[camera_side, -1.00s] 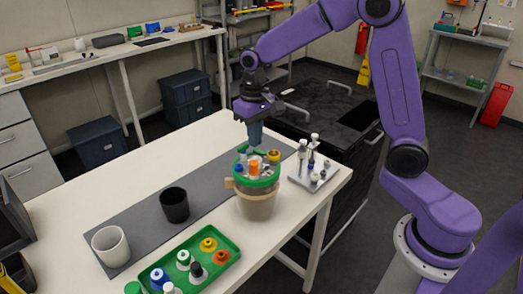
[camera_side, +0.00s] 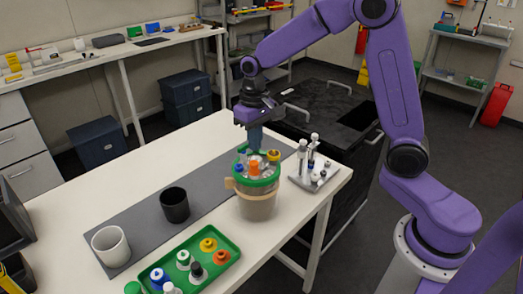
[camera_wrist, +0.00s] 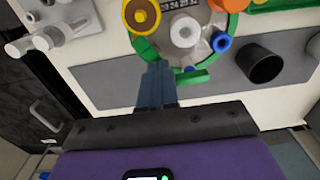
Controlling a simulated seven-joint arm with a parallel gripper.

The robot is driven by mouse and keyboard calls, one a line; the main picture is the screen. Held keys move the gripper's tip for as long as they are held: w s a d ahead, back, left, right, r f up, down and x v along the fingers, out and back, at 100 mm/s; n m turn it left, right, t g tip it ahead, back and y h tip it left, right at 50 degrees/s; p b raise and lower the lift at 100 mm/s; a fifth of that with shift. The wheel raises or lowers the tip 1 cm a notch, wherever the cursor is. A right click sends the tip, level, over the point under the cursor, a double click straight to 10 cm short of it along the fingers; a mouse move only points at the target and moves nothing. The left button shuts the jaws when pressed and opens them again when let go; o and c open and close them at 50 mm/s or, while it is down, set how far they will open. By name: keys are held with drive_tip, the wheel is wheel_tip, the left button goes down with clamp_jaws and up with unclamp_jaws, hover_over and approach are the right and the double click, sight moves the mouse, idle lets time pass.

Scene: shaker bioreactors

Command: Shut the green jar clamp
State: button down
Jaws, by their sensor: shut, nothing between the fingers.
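The jar (camera_side: 257,207) stands upright on the bench with a green clamp (camera_side: 262,184) around its top. Its lid carries blue, orange and yellow ports. In the wrist view the green clamp (camera_wrist: 193,77) curves along the near edge of the lid (camera_wrist: 190,45), with another green piece at its left. My gripper (camera_side: 254,146) points down at the far side of the jar's top. Its fingers are shut with nothing between them. In the wrist view my gripper (camera_wrist: 157,70) is beside the clamp's near edge, between the green pieces. I cannot tell whether it touches them.
A green tray (camera_side: 225,262) of coloured caps is in front of the jar. A black cup (camera_side: 174,205) and a white cup (camera_side: 110,246) stand to the left on the grey mat (camera_side: 140,212). A metal rack (camera_side: 314,178) with fittings stands close on the right.

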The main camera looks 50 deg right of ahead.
drive_tip(key=shift+f, duration=0.25)
drive_tip(key=shift+r, duration=3.55)
drive_tip(key=s+f+n, duration=0.2)
drive_tip(key=s+n, duration=0.4)
drive_tip(key=s, duration=0.9)
drive_tip(key=s+f+n, duration=0.2)
drive_tip(key=s+n, duration=0.4)
drive_tip(key=s, duration=0.8)
drive_tip(key=shift+s+f+n, duration=0.15)
drive_tip(key=shift+s+n, duration=0.15)
drive_tip(key=shift+s, duration=0.05)
